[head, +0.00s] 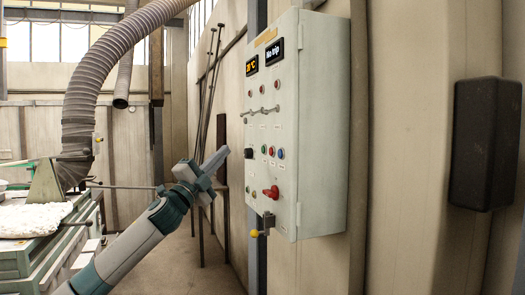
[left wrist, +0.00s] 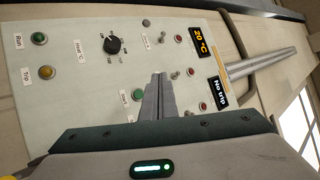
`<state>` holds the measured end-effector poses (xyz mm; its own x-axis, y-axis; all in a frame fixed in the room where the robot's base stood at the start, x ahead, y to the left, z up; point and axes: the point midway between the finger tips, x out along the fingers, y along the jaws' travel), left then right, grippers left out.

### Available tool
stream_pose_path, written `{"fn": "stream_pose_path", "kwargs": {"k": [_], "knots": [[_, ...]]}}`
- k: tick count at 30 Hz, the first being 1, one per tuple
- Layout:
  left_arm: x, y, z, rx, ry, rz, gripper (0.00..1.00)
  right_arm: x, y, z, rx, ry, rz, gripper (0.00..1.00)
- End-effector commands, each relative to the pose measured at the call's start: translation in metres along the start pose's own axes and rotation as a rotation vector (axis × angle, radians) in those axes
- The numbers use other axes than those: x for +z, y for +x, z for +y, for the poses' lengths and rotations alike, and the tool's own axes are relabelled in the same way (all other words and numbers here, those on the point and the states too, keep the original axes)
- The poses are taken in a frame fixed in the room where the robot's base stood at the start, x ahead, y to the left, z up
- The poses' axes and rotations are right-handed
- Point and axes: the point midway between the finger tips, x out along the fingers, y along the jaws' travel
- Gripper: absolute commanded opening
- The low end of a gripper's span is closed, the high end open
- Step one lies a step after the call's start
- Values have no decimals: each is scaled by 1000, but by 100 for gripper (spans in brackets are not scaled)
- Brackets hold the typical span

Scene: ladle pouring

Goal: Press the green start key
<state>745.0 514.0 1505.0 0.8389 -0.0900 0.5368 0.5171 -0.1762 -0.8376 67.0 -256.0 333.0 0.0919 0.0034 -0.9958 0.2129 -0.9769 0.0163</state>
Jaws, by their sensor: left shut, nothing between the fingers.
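The green start key (head: 264,149) is a small round button on the front of a pale control cabinet (head: 323,130), left of a red and a blue button. In the left wrist view the green key (left wrist: 138,95), with a start label, shows just left of my fingers. My left gripper (head: 226,152) is shut and empty, pointing at the cabinet's front. In the head view its tips stand left of the panel, apart from it. In the left wrist view the shut fingers (left wrist: 160,80) cover part of the panel beside the key. My right gripper is not in view.
A black knob (head: 248,153), a red rotary handle (head: 271,192), toggle switches and lamps share the panel. The displays read 20 °C and No trip (head: 275,51). A bench with white material (head: 35,219) and a grey hose (head: 95,90) stand left. A black box (head: 486,143) hangs right.

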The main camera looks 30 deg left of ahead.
Motion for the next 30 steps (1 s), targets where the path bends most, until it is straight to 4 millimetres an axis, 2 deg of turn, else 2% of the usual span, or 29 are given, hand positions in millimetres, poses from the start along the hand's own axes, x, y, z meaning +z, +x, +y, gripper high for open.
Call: {"fn": "stream_pose_path", "kwargs": {"k": [21,30], "knots": [[-37,51,35,0,-2,0,0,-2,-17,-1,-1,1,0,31],[-43,58,42,0,0,0,0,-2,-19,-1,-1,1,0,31]]}}
